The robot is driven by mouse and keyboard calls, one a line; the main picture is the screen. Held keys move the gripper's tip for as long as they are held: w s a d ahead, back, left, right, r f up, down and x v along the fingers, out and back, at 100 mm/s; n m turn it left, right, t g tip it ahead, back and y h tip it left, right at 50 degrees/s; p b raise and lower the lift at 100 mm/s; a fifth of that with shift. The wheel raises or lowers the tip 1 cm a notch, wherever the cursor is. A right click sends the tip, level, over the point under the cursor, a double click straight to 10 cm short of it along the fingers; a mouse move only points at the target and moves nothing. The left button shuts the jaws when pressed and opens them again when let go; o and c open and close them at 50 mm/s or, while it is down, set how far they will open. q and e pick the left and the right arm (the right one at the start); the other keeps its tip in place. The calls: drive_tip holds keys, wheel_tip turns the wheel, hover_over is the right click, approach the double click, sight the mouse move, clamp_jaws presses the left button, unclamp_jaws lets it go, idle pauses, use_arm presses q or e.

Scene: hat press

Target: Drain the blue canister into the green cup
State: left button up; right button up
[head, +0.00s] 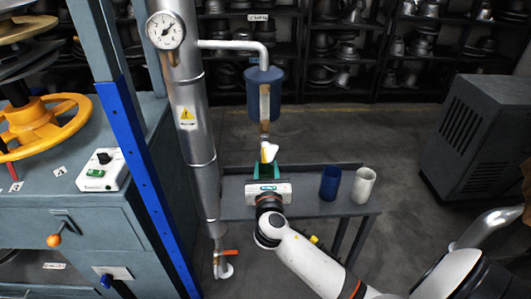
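The blue canister (264,100) hangs from a pipe at the centre. A narrow tube with a sight strip drops from it to a white outlet fitting with a yellow mark (268,152). My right gripper (266,171) is right below this outlet, over the small table. Green shows at its fingertips; I cannot tell whether this is the green cup or the fingers themselves, nor how wide they are open. No other green cup shows. My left gripper is not in view.
A blue cup (330,183) and a white cup (363,185) stand on the right of the grey table (312,207). A silver pipe with a gauge (166,30) and a blue press post (150,180) stand left. A grey cabinet (483,135) stands right.

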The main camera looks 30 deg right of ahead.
sight(265, 154)
drive_tip(key=x, duration=0.7)
drive_tip(key=shift+w, duration=0.2)
clamp_jaws()
